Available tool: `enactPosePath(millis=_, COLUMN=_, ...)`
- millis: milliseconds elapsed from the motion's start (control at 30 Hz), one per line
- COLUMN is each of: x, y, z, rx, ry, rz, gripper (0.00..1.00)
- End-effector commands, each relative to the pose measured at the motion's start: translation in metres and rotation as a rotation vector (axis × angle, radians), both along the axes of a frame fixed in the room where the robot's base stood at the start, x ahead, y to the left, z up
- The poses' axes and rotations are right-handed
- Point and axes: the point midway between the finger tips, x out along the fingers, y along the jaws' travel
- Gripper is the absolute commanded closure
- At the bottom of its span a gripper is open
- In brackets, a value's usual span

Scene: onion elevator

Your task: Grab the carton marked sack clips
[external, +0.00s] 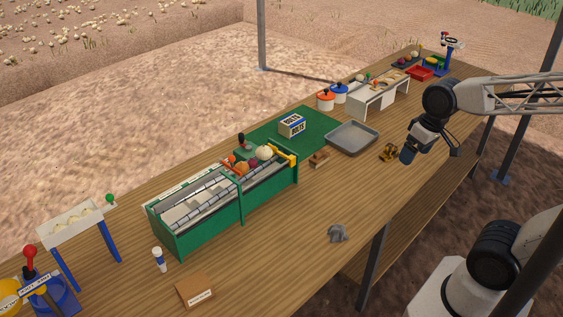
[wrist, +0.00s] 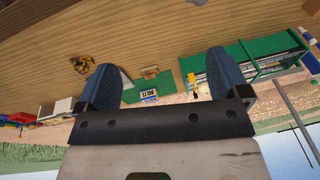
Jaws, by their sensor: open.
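A brown carton (external: 195,291) with a small white label lies at the table's near edge in the external view; its lettering is too small to read. A white and blue carton (external: 292,125) with dark lettering stands on the green mat and also shows in the wrist view (wrist: 149,95); I cannot read a sack clips mark on it. My gripper (external: 431,156) is open and empty above the right part of the table, well away from both cartons. In the wrist view its two blue fingers stand wide apart (wrist: 162,82).
A green conveyor box (external: 210,222) with vegetables stands mid-table. A grey tray (external: 352,138), a small brown block (external: 319,159), a yellow-brown item (external: 389,152) and a grey lump (external: 338,233) lie nearby. Bare wood lies around the grey lump.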

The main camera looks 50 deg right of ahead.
Motion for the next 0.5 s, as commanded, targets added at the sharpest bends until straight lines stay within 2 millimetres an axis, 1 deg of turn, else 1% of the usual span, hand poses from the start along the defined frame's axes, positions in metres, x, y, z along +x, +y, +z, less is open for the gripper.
enactPosePath(millis=33, x=0.009, y=0.01, z=-0.002, rx=0.035, ry=0.016, rz=-0.01, gripper=0.06)
enactPosePath(millis=267, x=0.048, y=0.067, z=-0.012, rx=0.23, ry=0.106, rz=-0.097, gripper=0.06)
enactPosePath(millis=500, x=0.089, y=0.131, z=-0.024, rx=0.421, ry=0.221, rz=-0.209, gripper=0.06)
